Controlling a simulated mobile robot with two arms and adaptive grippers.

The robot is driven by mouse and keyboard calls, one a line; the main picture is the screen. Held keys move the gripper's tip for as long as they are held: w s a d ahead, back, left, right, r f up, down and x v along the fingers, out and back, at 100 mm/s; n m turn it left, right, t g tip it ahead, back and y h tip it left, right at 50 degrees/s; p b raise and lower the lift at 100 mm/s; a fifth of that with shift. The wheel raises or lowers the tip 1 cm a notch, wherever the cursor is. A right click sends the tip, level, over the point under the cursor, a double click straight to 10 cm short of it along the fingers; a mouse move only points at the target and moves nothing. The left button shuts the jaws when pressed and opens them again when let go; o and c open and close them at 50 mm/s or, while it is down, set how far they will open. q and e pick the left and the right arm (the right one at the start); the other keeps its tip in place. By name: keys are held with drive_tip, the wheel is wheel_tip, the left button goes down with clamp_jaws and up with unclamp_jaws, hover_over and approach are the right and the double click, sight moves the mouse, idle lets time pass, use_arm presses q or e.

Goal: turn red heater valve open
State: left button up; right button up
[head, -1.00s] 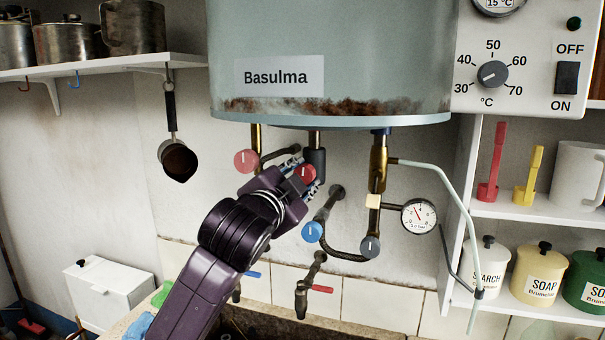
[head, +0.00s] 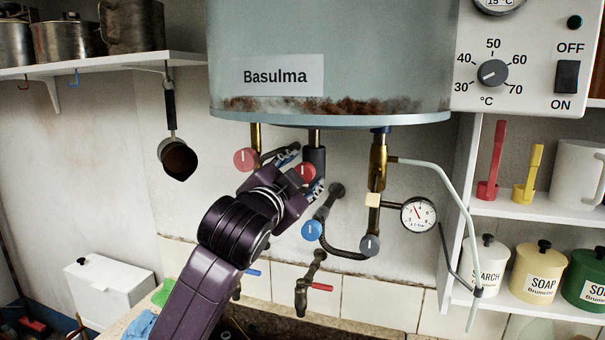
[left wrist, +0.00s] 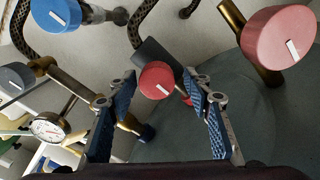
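A small red knob (head: 307,172) with a white mark sits on the dark middle pipe under the heater. It also shows in the left wrist view (left wrist: 157,80), its mark slanted. A larger pale red knob (head: 246,160) is on the brass pipe to its left and shows at upper right in the left wrist view (left wrist: 279,46). My left gripper (head: 306,167) is open, its blue-padded fingers spread on both sides of the small red knob, with gaps visible in the left wrist view. My right gripper is not in view.
The heater tank (head: 330,70) hangs just above. A blue knob (head: 312,230), a grey knob (head: 370,245) and a pressure gauge (head: 418,214) are close by on the right. A tap (head: 303,295) is below. A ladle (head: 177,160) hangs at left.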

use_arm(q)
drive_tip(key=shift+s+f, duration=0.15)
drive_tip(key=shift+s+a, duration=0.15)
drive_tip(key=shift+s, duration=0.1)
drive_tip(key=v, duration=1.1)
